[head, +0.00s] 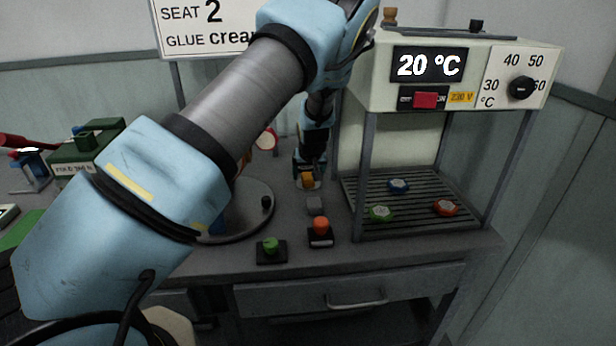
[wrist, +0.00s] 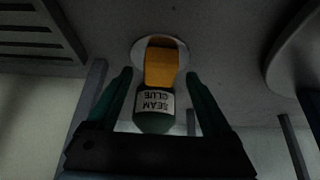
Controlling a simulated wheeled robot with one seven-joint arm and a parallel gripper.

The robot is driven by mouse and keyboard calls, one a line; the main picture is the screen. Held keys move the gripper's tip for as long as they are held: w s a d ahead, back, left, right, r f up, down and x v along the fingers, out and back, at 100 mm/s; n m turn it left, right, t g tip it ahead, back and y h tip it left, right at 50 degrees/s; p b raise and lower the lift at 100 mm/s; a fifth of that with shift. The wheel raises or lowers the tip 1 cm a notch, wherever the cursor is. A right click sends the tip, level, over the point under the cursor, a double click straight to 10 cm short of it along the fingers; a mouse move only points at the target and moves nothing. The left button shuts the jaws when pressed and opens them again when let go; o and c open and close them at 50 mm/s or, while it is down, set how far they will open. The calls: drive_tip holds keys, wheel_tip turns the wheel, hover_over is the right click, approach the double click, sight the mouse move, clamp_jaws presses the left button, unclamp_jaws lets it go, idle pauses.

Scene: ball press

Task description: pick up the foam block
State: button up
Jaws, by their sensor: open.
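The foam block, as I take it, is a small orange-yellow block (head: 307,180) on the workbench, left of the press. In the wrist view the orange block (wrist: 161,68) stands at a pale round patch, centred between my fingers. A dark green bottle labelled SEAM GLUE (wrist: 154,104) shows right behind the block; I cannot tell whether they touch. My gripper (wrist: 158,74) is open, with one finger on each side of the block and no clear contact. In the head view my gripper (head: 309,166) points down at the block, and its fingers are hard to make out.
A grey cube (head: 315,204) is just in front, then orange-red (head: 320,226) and green (head: 270,245) buttons. The press (head: 440,70), with posts and a slatted base (head: 420,215) bearing three coloured pieces, is at right. A round plate (head: 235,228) lies left.

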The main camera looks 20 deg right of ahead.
drive_tip(key=shift+w+d+f, duration=0.15)
drive_tip(key=shift+w+f, duration=0.15)
drive_tip(key=shift+f, duration=0.25)
clamp_jaws()
idle(0.5)
drive_tip(key=shift+r+b, duration=0.45)
drive_tip(key=shift+r, duration=0.4)
drive_tip(key=shift+b+v, duration=0.6)
drive_tip(key=shift+v, duration=0.3)
drive_tip(key=s+a+b, duration=0.1)
drive_tip(key=s+a, duration=0.2)
drive_tip(key=s, duration=0.1)
drive_tip(key=s+a+b, duration=0.2)
drive_tip(key=s+a, duration=0.2)
drive_tip(key=s, duration=0.1)
drive_tip(key=s+a+b, duration=0.1)
drive_tip(key=s+a, duration=0.3)
drive_tip(key=shift+s+r+b, duration=0.1)
drive_tip(key=shift+s+b, duration=0.05)
drive_tip(key=shift+b, duration=0.25)
drive_tip(key=c, duration=0.6)
unclamp_jaws()
drive_tip(key=c, duration=0.7)
